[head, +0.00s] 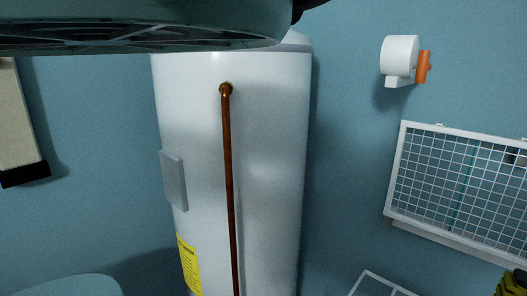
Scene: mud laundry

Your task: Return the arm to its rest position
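My gripper is not clearly seen in the head view. A large dark teal-grey shape with a ribbed underside crosses the top left, close to the camera; I cannot tell for certain whether it is part of my arm. I cannot tell the arm's full pose, or whether the gripper holds anything.
A white water heater (270,150) with a copper pipe (229,180) stands upright ahead. To its right, a white wall fixture with an orange part (423,67) and a white wire rack (461,184) are on the blue wall. A beige panel (13,125) hangs at left.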

